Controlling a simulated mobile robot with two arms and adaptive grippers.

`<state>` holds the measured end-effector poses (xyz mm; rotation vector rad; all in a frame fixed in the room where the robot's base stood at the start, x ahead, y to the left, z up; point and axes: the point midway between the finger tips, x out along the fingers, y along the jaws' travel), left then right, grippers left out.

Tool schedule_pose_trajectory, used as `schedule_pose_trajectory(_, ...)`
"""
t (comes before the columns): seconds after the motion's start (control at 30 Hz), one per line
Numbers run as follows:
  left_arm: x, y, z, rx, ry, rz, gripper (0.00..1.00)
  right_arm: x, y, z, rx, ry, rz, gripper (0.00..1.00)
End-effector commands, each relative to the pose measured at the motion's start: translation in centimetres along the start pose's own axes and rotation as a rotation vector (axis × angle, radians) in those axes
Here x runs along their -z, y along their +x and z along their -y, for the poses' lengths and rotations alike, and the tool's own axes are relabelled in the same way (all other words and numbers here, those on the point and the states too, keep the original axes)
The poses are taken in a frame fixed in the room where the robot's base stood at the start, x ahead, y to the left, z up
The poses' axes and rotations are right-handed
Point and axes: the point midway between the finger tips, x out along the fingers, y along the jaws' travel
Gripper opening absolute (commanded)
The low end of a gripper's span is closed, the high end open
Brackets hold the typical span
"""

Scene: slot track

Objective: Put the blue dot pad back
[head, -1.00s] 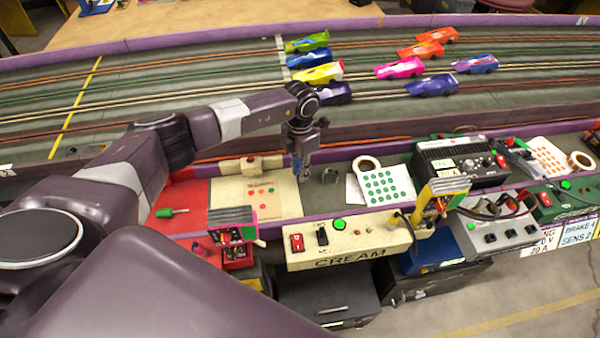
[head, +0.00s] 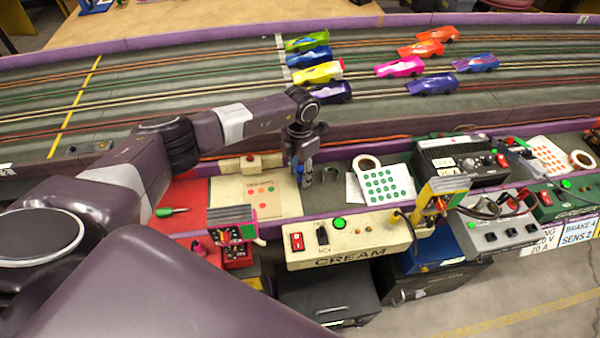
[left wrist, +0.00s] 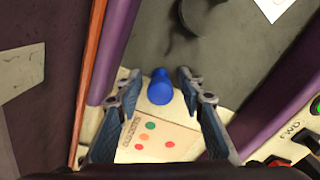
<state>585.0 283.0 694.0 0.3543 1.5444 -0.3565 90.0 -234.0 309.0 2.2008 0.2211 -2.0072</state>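A small round blue piece (left wrist: 160,87), which looks like the blue dot pad, shows between my left fingers in the left wrist view. My left gripper (left wrist: 157,80) is open, with a finger on each side of it and visible gaps. Whether the piece rests on the surface I cannot tell. In the head view my left gripper (head: 303,180) points down at the right edge of a cream panel (head: 228,192). A card with red, orange and green dots (head: 263,196) lies on that panel. My right gripper is not in view.
A green-handled tool (head: 170,212) lies on the red panel. The cream control box (head: 350,243) stands in front; the car track (head: 200,85) runs behind.

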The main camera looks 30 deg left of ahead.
Motion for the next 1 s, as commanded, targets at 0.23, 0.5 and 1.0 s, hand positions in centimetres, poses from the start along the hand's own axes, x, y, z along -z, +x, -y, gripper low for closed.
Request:
schedule_pose_trajectory(0.23, -0.1, -2.9, -0.1, -0.002, 0.001, 0.004, 0.35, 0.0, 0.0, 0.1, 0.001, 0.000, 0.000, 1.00)
schedule_pose_trajectory(0.5, -0.1, -8.7, -0.1, -0.001, 0.001, 0.003, 0.35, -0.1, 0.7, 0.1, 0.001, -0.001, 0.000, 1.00)
schedule_pose_trajectory(1.0, 0.0, -12.3, 0.0, 0.000, 0.000, 0.000, 0.35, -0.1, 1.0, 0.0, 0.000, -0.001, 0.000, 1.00)
